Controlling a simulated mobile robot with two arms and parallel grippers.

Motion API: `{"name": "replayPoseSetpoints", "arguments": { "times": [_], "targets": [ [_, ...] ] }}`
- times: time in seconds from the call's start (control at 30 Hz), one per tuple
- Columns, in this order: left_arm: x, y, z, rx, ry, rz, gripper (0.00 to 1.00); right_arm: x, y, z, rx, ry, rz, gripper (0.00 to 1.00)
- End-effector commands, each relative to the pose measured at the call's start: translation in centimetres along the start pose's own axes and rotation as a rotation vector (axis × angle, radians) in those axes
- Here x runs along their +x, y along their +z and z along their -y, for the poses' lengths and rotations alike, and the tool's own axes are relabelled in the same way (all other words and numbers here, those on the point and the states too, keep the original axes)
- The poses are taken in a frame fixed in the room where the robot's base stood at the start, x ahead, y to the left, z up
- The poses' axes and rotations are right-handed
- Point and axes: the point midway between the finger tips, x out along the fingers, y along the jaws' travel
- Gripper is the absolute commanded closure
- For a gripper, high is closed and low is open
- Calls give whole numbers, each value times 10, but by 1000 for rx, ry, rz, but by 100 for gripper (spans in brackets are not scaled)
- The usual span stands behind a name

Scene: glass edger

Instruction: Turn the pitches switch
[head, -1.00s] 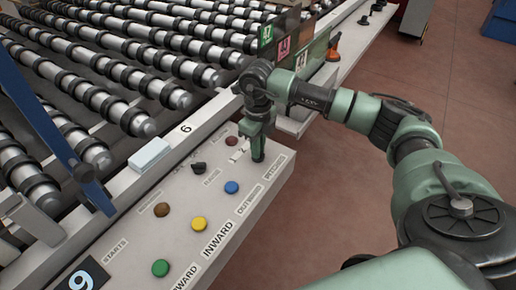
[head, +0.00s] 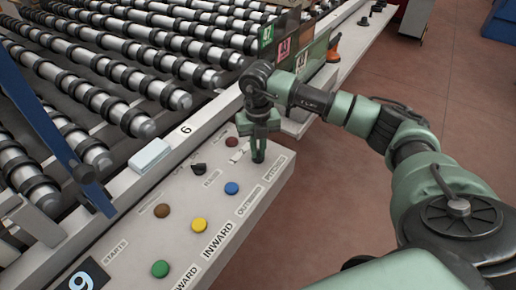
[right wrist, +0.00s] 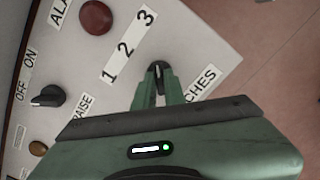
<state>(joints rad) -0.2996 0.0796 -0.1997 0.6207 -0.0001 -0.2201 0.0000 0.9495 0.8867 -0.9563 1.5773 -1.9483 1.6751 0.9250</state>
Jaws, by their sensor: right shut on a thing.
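The pitches switch (right wrist: 158,72) is a small black knob on the white control panel, beside the "1 2 3" labels and the partly covered "PITCHES" label. In the right wrist view, my right gripper (right wrist: 160,88) has its two green fingers closed around the knob. In the head view, my right gripper (head: 259,152) points down onto the panel's far right end and hides the switch. My left gripper is not in view.
The panel also carries a black on/off knob (head: 198,168), a red button (head: 231,141), and blue (head: 231,187), yellow (head: 199,223) and green (head: 160,268) buttons. Black-ringed rollers (head: 140,55) lie behind it. The floor (head: 400,80) at right is clear.

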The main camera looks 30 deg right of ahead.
Motion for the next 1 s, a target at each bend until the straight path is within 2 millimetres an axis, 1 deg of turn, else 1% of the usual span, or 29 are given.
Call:
{"name": "replayPoseSetpoints", "arguments": {
  "times": [0.03,0.57,0.6,0.67,0.7,1.0],
  "targets": [
    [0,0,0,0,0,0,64,-3,3,0,13,3,8,100],
    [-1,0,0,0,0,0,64,-4,3,0,40,3,9,100],
    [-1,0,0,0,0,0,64,-4,3,0,40,3,10,86],
    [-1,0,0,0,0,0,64,-4,3,0,40,3,9,70],
    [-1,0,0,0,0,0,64,-3,3,0,39,3,8,67],
    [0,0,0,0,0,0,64,-2,1,0,36,2,4,67]
  ]
}}
